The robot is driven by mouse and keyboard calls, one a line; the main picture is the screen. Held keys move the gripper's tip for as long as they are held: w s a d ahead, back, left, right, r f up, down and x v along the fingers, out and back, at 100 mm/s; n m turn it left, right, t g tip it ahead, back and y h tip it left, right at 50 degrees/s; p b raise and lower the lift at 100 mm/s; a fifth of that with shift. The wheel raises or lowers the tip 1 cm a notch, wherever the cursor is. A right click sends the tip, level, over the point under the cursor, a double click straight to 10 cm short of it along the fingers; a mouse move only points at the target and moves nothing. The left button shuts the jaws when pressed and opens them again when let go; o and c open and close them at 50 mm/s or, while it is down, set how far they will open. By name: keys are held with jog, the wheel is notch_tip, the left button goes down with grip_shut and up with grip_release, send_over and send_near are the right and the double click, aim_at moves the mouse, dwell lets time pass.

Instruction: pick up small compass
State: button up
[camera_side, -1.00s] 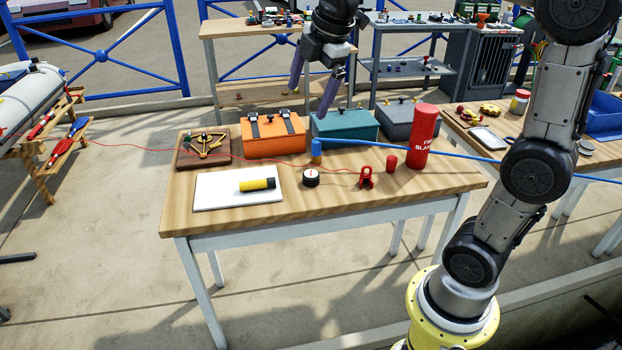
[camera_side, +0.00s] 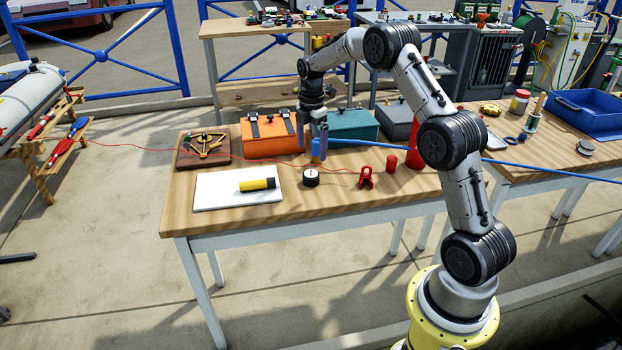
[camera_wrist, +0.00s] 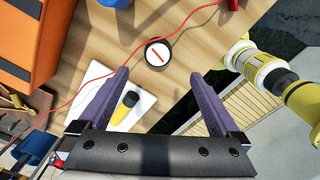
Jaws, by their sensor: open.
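The small compass (camera_side: 311,178) is a low round black case with a white face, standing on the wooden table right of the white board. In the wrist view the compass (camera_wrist: 158,53) shows a red needle and lies just beyond the fingertips, near the middle between them. My gripper (camera_side: 312,140) is open and empty, pointing down above the table behind the compass. Its two purple fingers (camera_wrist: 160,75) are spread wide and do not touch the compass.
A yellow and black flashlight (camera_side: 257,185) lies on the white board (camera_side: 218,199). A blue cylinder (camera_side: 316,157) stands behind the compass, and a red shackle (camera_side: 367,178) to its right. A thin red line (camera_side: 230,158) crosses the table. Orange (camera_side: 262,142) and teal (camera_side: 355,126) boxes stand at the back.

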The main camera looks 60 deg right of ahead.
aim_at(311, 173)
notch_tip(311, 173, down, 10)
jog(key=shift+w+d, duration=0.15)
dwell(0.4)
jog(key=c, duration=1.4)
jog(key=shift+c, duration=0.7)
jog(key=shift+r, duration=0.15)
